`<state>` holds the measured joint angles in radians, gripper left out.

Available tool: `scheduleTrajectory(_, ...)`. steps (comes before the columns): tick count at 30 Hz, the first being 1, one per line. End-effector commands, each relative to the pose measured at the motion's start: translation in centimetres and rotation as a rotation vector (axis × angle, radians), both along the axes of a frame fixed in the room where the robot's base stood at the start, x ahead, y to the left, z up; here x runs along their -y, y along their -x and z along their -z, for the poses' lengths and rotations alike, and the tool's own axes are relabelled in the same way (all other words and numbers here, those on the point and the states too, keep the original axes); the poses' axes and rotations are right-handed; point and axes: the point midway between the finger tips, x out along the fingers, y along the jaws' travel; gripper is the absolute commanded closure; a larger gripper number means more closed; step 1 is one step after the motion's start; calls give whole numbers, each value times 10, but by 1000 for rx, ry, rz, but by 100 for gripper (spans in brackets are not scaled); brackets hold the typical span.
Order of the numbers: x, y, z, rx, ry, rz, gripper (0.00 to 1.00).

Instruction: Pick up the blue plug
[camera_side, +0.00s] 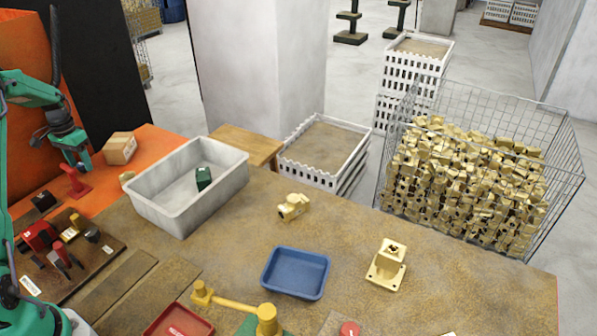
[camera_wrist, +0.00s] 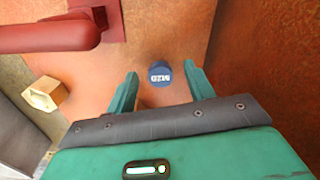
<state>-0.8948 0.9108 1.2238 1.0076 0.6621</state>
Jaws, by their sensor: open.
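The blue plug (camera_wrist: 159,75) shows in the wrist view as a round blue piece with white lettering on its face, standing on the orange surface. My gripper (camera_wrist: 161,80) is open, with one green finger to each side of the plug in the picture. Whether the fingers are at the plug's height or still above it I cannot tell. In the side view my gripper (camera_side: 80,162) points down over the orange surface at the left, and I cannot make out the plug there.
A small brass piece (camera_wrist: 45,94) stands to the left. In the side view, a cardboard box (camera_side: 120,149) and a grey bin (camera_side: 163,207) stand right of my gripper.

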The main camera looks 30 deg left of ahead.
Motion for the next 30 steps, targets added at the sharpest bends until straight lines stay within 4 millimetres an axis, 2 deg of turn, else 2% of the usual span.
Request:
scheduleTrajectory(5, 0, 0, 9, 0, 0, 0, 47)
scheduleTrajectory(19, 0, 0, 9, 1, 0, 0, 47)
scheduleTrajectory(26, 0, 0, 9, 1, 0, 0, 92)
scheduleTrajectory(30, 0, 0, 9, 1, -1, 0, 95)
